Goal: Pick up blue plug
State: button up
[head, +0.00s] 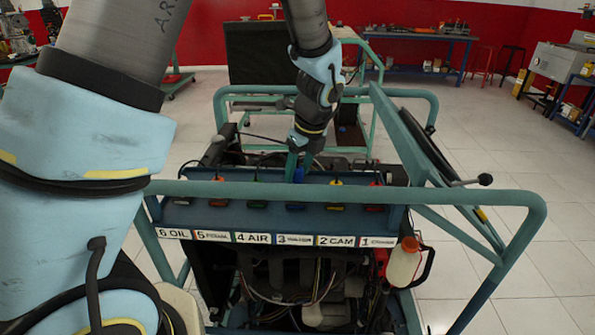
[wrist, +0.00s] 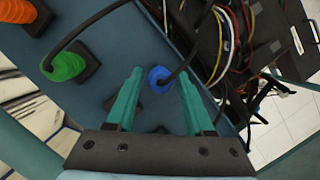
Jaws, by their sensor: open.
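The blue plug (wrist: 158,79) is a ribbed round plug with a black cable, set on a blue panel in the wrist view. My gripper (wrist: 160,73) is open, with one teal finger to each side of the plug in that view. I cannot tell whether the fingertips reach down around it, and I see no contact. In the head view my gripper (head: 296,166) points down at the middle of the panel.
Loose wires (wrist: 228,40) lie to the right. The cart's green rail (head: 340,193) crosses in front of the panel. A white bottle (head: 403,262) hangs at right.

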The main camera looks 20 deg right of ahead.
jog(key=shift+w+f, duration=0.15)
jog(key=shift+f, duration=0.35)
grip_shut()
